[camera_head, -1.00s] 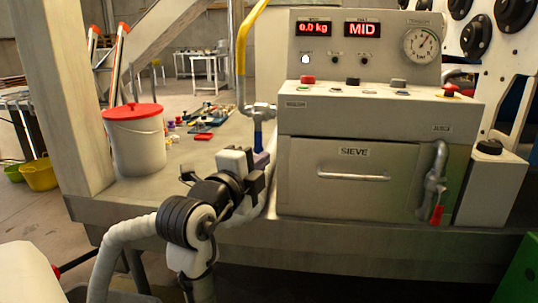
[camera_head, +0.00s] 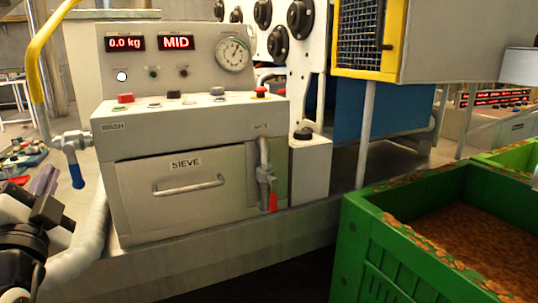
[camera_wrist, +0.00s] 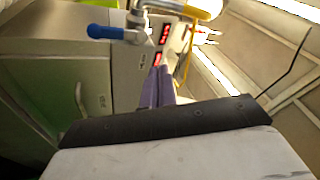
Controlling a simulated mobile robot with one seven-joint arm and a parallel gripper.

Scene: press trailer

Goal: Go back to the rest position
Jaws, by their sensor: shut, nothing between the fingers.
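My gripper (camera_head: 46,181) is at the left edge of the head view, partly cut off. Its purple fingers point up and away, near the blue-handled tap (camera_head: 74,158) left of the grey press cabinet (camera_head: 190,190). In the wrist view the two purple fingers of my gripper (camera_wrist: 159,86) lie together, shut, with nothing seen between them. The blue tap handle (camera_wrist: 104,32) shows up and left of them there. I cannot tell the exact gap between fingers and tap.
The cabinet has a SIEVE drawer front, closed, and a red-handled valve (camera_head: 272,201). Its displays read 0.0 kg and MID. A green crate (camera_head: 372,225) of brown material stands at the right front. A yellow-framed mesh box (camera_head: 398,40) is above it.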

